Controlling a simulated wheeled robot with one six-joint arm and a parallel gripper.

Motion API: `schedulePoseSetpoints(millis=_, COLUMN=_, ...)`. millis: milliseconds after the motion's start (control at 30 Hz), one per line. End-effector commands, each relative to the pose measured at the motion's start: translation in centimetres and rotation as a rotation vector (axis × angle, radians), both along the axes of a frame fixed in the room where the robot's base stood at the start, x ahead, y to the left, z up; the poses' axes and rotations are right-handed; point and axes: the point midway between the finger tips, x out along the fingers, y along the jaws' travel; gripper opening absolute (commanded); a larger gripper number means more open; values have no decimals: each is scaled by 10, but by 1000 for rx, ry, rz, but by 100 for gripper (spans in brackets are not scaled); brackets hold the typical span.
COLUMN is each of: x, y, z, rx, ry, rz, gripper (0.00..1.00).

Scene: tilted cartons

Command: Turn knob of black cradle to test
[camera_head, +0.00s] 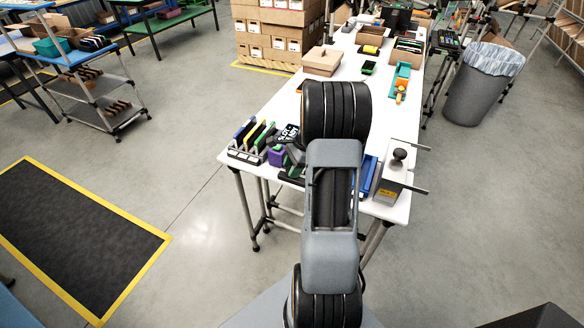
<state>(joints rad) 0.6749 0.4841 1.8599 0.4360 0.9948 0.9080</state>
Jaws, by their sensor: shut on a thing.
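My arm reaches forward over the near end of the white table (270,115) and blocks much of the view there. My gripper is hidden behind the arm, so its jaws do not show. Just left of the arm is a black piece with white lettering (288,133), tilted toward me. Below it, a dark form (294,158) is partly covered by the arm. I cannot tell whether this is the black cradle or part of my own wrist. No knob or its pointer can be made out.
A rack with upright panels (250,138) and a purple block (276,156) stand left of the arm. A grey box with a black knob-like top (393,177) stands at the right edge.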

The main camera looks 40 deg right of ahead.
Motion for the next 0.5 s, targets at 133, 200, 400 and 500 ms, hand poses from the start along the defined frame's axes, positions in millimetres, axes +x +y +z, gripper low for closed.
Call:
schedulePoseSetpoints(millis=133, x=-1, y=0, z=0, rx=6, ry=5, rz=34, gripper=17)
schedulePoseSetpoints(millis=200, x=-1, y=0, z=0, rx=7, ry=6, rz=68, gripper=17)
schedulePoseSetpoints(millis=400, x=0, y=0, z=0, rx=6, ry=6, rz=213, gripper=17)
schedulePoseSetpoints(millis=500, x=0, y=0, z=0, rx=6, ry=7, rz=300, gripper=17)
